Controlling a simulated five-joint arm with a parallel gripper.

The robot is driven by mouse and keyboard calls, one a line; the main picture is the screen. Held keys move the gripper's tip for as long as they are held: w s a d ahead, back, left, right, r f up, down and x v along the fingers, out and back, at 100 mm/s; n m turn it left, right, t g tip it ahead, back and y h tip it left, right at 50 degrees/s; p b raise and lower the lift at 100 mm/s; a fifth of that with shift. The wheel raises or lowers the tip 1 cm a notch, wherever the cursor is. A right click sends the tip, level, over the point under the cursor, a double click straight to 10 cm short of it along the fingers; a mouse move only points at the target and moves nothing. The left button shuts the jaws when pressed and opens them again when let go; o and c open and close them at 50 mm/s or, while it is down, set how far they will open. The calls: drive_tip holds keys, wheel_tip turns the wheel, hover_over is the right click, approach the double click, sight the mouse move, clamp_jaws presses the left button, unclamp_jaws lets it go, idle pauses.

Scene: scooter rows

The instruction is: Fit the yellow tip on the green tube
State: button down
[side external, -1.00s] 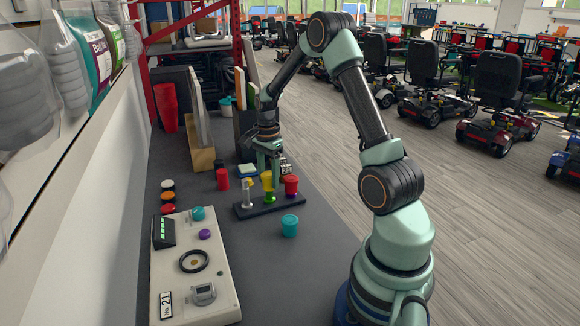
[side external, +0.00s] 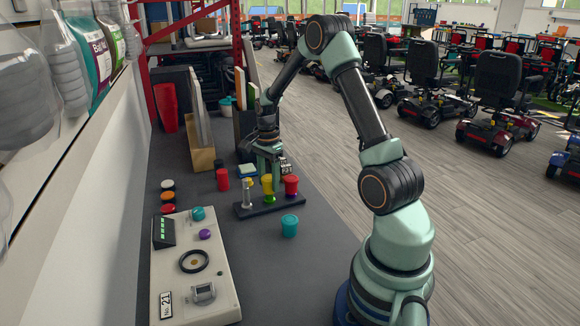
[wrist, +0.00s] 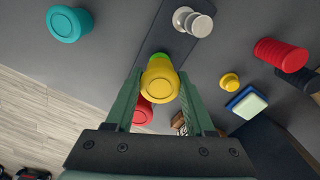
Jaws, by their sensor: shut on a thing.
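My gripper (side external: 267,170) is shut on the yellow tip (side external: 267,184), with one finger on each side in the wrist view (wrist: 160,85). The yellow tip is upright, directly above the green tube (side external: 269,198) in the dark rack (side external: 257,209). Only a green edge (wrist: 158,57) of the tube shows past the tip in the wrist view. The two look in contact, but I cannot tell how far the tip is seated.
On the rack, a grey-white piece (side external: 247,193) stands left and a red tip (side external: 291,185) right. A teal cup (side external: 290,225) stands in front. A red ribbed cup (wrist: 280,55) and stacked pads (wrist: 247,102) are nearby. A pale panel (side external: 195,270) lies front left.

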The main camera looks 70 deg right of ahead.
drive_tip(key=shift+f, duration=0.3)
unclamp_jaws()
idle(0.4)
drive_tip(key=shift+r, duration=3.05)
drive_tip(key=shift+a, duration=0.1)
